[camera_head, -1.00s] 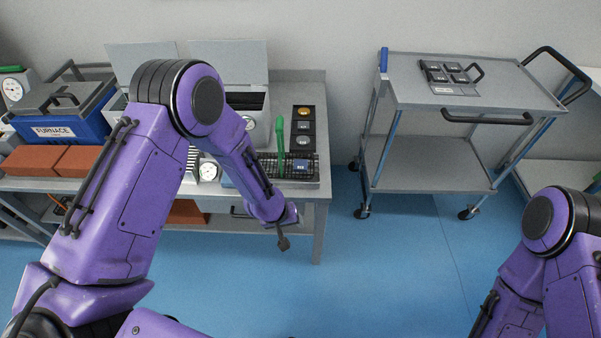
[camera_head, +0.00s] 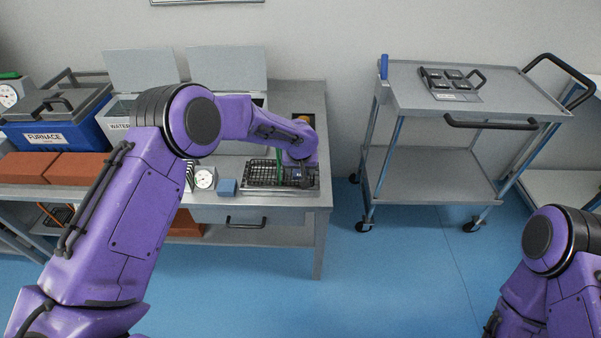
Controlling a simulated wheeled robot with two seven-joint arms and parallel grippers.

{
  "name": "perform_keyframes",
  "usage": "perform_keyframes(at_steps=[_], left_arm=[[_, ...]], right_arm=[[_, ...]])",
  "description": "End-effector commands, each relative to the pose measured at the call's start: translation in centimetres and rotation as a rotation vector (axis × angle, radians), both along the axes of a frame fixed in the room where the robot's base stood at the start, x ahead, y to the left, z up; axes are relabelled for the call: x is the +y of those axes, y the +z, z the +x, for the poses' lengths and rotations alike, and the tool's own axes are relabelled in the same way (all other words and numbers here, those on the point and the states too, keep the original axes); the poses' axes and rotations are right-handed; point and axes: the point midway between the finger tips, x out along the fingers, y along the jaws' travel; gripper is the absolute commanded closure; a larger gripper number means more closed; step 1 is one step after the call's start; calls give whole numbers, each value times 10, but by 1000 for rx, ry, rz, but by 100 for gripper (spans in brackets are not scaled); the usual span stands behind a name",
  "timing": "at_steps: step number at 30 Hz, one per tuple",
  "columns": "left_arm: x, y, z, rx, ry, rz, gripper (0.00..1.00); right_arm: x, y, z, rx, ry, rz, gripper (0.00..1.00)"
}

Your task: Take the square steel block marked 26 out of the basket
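The black wire basket (camera_head: 262,174) with a green upright handle (camera_head: 279,172) sits at the right front of the steel bench. At its right end a bluish patch of a block (camera_head: 296,175) shows, mostly hidden behind my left gripper; its marking cannot be read. My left gripper (camera_head: 305,184) points down over that right end, close to the block. The view is too small to tell whether its fingers are open or touch the block. My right arm shows at the lower right, its gripper out of the picture.
A small blue block (camera_head: 227,187) and a white dial (camera_head: 205,179) stand left of the basket. Lidded water containers (camera_head: 121,116), red bricks (camera_head: 78,168) and a blue furnace (camera_head: 50,135) are further left. A steel trolley (camera_head: 410,88) with a dark tray stands right, with floor between.

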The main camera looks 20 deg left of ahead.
Motion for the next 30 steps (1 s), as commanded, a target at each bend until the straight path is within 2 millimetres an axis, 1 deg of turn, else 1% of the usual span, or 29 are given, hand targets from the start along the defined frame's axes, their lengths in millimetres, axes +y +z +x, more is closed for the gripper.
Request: perform_keyframes(at_steps=[1, 3, 8, 9, 11, 12, 13, 14, 23, 26, 29, 30], left_arm=[[1, -6, 2, 0, 2, -2, 38], [2, -10, 4, 0, 2, -1, 38], [2, -10, 4, -1, 1, 0, 38], [2, -10, 4, -1, 1, 0, 42], [2, -10, 4, -1, 1, 0, 61], [2, -10, 4, -1, 1, 0, 74], [2, -10, 4, -1, 1, 0, 84], [2, -10, 4, -1, 1, 0, 92], [1, -7, 4, -2, 1, -1, 91], [1, 2, 5, -4, 1, -1, 91], [2, 19, 5, -5, 1, 0, 91], [1, 27, 5, -6, 1, -1, 91]], right_arm=[[0, 0, 0, 0, 0, 0, 0], [0, 0, 0, 0, 0, 0, 0], [0, 0, 0, 0, 0, 0, 0], [0, 0, 0, 0, 0, 0, 0], [0, 0, 0, 0, 0, 0, 0], [0, 0, 0, 0, 0, 0, 0], [0, 0, 0, 0, 0, 0, 0], [0, 0, 0, 0, 0, 0, 0], [0, 0, 0, 0, 0, 0, 0], [0, 0, 0, 0, 0, 0, 0], [0, 0, 0, 0, 0, 0, 0], [0, 0, 0, 0, 0, 0, 0]])
